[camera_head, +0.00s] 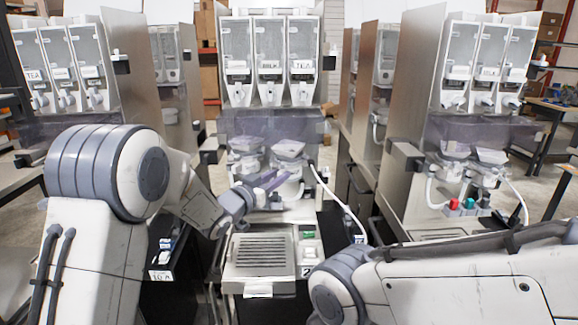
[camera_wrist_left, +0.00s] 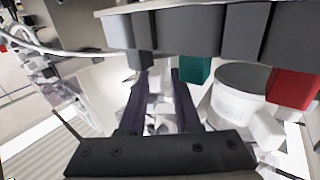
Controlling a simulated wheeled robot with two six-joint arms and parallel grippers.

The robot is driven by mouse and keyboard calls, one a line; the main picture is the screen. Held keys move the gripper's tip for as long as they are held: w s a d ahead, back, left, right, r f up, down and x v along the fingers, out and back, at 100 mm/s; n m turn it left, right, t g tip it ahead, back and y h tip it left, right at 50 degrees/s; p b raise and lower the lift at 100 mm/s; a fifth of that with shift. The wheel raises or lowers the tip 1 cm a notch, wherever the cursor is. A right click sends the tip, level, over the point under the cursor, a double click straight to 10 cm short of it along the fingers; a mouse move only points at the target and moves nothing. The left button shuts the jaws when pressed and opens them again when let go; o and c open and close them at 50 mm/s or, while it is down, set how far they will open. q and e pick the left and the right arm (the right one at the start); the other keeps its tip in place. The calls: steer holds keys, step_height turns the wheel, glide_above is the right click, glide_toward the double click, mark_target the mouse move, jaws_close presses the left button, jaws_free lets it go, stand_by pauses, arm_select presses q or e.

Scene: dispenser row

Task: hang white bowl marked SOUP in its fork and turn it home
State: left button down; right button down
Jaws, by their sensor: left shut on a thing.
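My left gripper (camera_head: 264,183) reaches to the front of the middle dispenser, at the white bowls under its hoppers. In the left wrist view its two dark fingers (camera_wrist_left: 161,108) are shut on a narrow white part, which seems to belong to a white bowl. A white bowl (camera_head: 287,191) shows just behind the fingers in the head view. A round white container with a label (camera_wrist_left: 237,98) stands right of the fingers in the left wrist view. I cannot read SOUP anywhere, and I cannot make out the fork. My right gripper is out of view.
A grey block with a teal piece (camera_wrist_left: 196,69) and a red piece (camera_wrist_left: 294,86) hangs close above my left fingers. A slatted drip tray (camera_head: 262,252) lies below the gripper. A white hose (camera_head: 335,196) curves down at the right. A second dispenser (camera_head: 480,75) stands right.

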arm_select(q)
steer(key=shift+w+a+r, duration=0.2)
steer(key=shift+w+a, duration=0.05)
steer(key=shift+w, duration=0.05)
steer(key=shift+a+p, duration=0.1)
steer(key=shift+p, duration=0.2)
steer(key=c, duration=0.5)
jaws_free()
steer(key=shift+w+f, duration=0.1)
steer(key=shift+w, duration=0.05)
steer(key=v, duration=0.3)
steer(key=shift+a+f+b, duration=0.1)
steer(key=shift+b, duration=0.2)
steer(key=shift+m+g+h, duration=0.3)
steer(key=v, duration=0.4)
steer(key=shift+s+b, duration=0.3)
steer(key=shift+s, duration=0.1)
